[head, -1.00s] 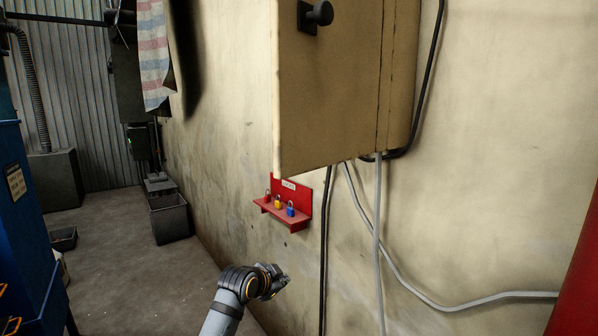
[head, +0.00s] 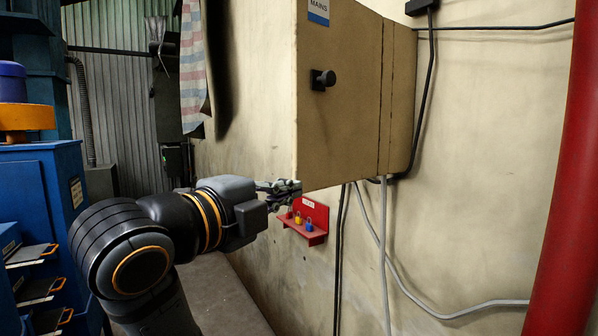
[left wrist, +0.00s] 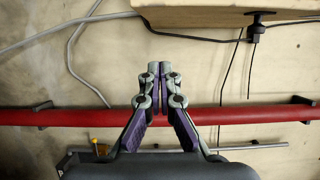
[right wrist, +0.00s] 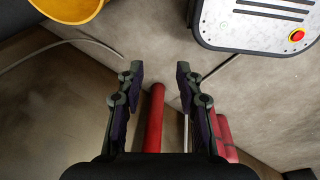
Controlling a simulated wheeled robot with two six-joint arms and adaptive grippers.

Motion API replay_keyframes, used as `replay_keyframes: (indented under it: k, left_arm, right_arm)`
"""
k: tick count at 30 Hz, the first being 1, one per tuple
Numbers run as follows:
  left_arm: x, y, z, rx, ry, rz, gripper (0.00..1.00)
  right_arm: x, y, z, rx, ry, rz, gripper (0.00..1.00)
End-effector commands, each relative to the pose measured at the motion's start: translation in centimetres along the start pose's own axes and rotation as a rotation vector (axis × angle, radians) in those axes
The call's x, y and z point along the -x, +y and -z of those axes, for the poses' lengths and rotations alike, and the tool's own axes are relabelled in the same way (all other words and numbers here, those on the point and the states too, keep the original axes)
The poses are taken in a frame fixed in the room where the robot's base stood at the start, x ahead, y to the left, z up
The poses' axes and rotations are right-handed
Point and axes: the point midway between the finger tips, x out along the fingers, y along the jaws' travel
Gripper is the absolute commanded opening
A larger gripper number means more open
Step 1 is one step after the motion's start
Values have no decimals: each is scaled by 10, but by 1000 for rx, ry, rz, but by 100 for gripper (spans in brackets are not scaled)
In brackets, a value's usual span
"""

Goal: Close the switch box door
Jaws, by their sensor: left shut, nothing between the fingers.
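The beige switch box door (head: 345,95) stands out from the wall, with a MAINS label and a black knob (head: 322,79) on its face. It looks open; the box body (head: 403,100) shows as a narrow strip at its right, and its inside is hidden. My left gripper (head: 291,186) is shut and empty at the door's lower left corner; I cannot tell whether it touches. In the left wrist view the shut fingertips (left wrist: 159,68) are below the door edge (left wrist: 200,15) and left of the knob (left wrist: 257,27). My right gripper (right wrist: 158,72) is open and empty, away from the door.
A red shelf (head: 306,231) with small padlocks is on the wall below the door. Cables (head: 425,306) run under the box. A red pipe (head: 560,180) stands at right. A blue cabinet (head: 45,175) stands at left.

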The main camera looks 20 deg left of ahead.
Motion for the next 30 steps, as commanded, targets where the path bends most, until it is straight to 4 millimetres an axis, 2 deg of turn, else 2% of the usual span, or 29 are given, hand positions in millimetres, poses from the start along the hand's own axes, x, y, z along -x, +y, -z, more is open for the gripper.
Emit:
replay_keyframes:
  k: [1, 3, 11, 12, 16, 30]
  left_arm:
    - [-10, -8, 1, 9, 5, -10, 0]
    - [-21, -10, 1, 9, 6, -10, 0]
    - [-58, -7, 0, 9, -1, -9, 0]
    - [-65, -3, 0, 9, 0, -6, 0]
    - [-83, -2, 0, 6, -1, -5, 0]
    - [-89, 0, -35, -3, -6, -4, 0]
  right_arm:
    - [20, 2, 0, 0, -4, 0, 36]
    - [37, 3, -4, 1, -11, 0, 36]
    - [80, 8, -5, 3, -21, -3, 36]
    - [77, 8, -5, 3, -20, -3, 36]
    - [83, 9, -3, 3, -18, -4, 36]
    - [95, 11, 0, 3, -15, -5, 36]
